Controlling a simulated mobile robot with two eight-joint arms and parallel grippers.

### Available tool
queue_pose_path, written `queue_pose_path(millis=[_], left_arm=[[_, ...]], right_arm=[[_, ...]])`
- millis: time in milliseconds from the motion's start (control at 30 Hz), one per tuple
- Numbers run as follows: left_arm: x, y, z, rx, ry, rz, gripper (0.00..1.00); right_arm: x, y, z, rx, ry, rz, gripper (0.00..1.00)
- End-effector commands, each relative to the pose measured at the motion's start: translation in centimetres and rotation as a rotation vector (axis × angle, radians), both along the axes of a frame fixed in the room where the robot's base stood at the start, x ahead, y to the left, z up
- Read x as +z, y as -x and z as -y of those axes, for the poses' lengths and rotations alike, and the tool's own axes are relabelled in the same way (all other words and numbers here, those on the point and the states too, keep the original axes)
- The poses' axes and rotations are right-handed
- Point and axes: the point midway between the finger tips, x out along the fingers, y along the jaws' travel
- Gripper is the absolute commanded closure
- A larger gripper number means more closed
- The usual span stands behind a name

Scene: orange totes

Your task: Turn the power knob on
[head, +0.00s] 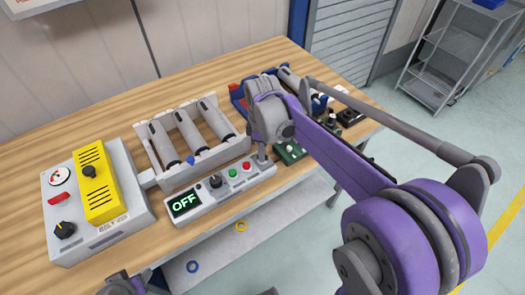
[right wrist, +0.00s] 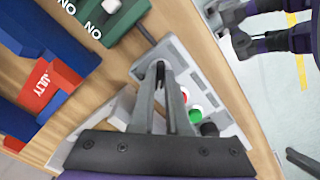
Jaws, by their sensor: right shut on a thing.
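The control panel (head: 205,202) is a long light-grey box at the table's front edge, with a display (head: 185,203) reading OFF in green. Beside the display are a black knob (head: 216,181), a green button (head: 233,173) and a red button (head: 246,166). My right gripper (head: 262,160) points down at the panel's right end, its fingers shut on a small part there, likely a knob, mostly hidden by the fingers. The right wrist view shows the fingertips (right wrist: 161,72) together at that end. My left gripper (head: 125,285) shows partly at the bottom edge; its jaws are unclear.
A grey rack (head: 164,178) with several cylinders stands behind the panel. A grey box with a yellow cover (head: 95,185) is at left. Green and blue switch units stand at right, close to my right gripper. Rings lie below the table's front edge.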

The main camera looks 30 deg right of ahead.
Motion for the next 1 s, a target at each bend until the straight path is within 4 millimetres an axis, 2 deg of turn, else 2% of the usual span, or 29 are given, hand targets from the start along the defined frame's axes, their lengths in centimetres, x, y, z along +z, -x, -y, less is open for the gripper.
queue_pose_path(millis=[267, 467, 1000], left_arm=[[0.0, 0.0, 0.0, 0.0, 0.0, 0.0, 0.5], [-0.05, 0.02, 0.0, 0.0, 0.0, 0.0, 0.5], [-0.29, 0.08, 0.0, 0.0, 0.0, -0.001, 0.5]], right_arm=[[0.02, 0.0, 0.03, -0.015, 0.0, 0.0, 1.0], [0.02, 0.0, 0.03, -0.089, 0.0, 0.0, 1.0], [0.01, 0.0, 0.04, -0.555, 0.001, 0.0, 1.0]])
